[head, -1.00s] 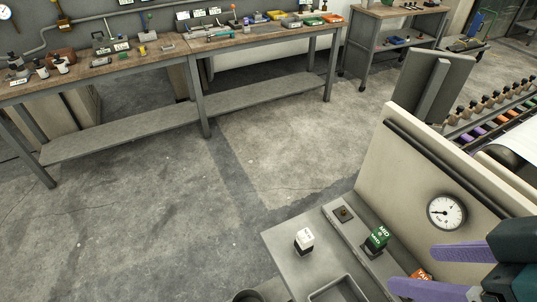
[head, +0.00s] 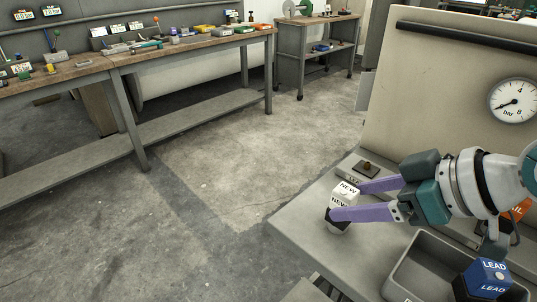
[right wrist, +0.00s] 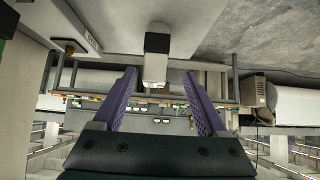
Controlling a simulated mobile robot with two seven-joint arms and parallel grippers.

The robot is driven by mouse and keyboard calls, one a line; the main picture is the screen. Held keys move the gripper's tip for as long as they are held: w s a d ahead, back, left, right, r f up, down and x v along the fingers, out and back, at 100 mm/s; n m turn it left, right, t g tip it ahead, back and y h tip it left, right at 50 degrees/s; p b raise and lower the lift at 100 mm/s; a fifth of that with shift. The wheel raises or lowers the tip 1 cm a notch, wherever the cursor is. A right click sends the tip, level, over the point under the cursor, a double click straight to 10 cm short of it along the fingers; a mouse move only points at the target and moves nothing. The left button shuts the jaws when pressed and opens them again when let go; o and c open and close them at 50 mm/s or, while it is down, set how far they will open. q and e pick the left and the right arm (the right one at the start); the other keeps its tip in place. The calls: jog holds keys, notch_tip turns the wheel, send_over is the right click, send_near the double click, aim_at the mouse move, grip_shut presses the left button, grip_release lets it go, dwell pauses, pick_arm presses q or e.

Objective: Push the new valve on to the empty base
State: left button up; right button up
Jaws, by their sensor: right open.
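The new valve (head: 342,197), a white block marked NEW with a dark lower part, stands on the grey bench top (head: 300,232) near its left edge. My right gripper (head: 348,201) is open, with its purple fingers reaching to either side of the valve. In the right wrist view the valve (right wrist: 156,62) sits between the fingertips, with gaps visible on both sides. The empty base (head: 367,168), a small dark brown block, is on the raised strip just behind the valve; it also shows in the right wrist view (right wrist: 69,48). My left gripper is out of view.
A blue valve marked LEAD (head: 487,277) is by a grey tray (head: 411,262) at the lower right. An orange valve (head: 517,211) is partly hidden behind my right arm. A cream panel with a pressure gauge (head: 513,100) rises behind the strip.

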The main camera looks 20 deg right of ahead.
aim_at(330, 201)
jog(key=x, duration=0.2)
jog(key=b+x, duration=0.1)
jog(key=x, duration=0.4)
jog(key=shift+w+d+b, duration=0.1)
jog(key=shift+d+b, duration=0.3)
jog(key=shift+c, duration=0.2)
grip_shut()
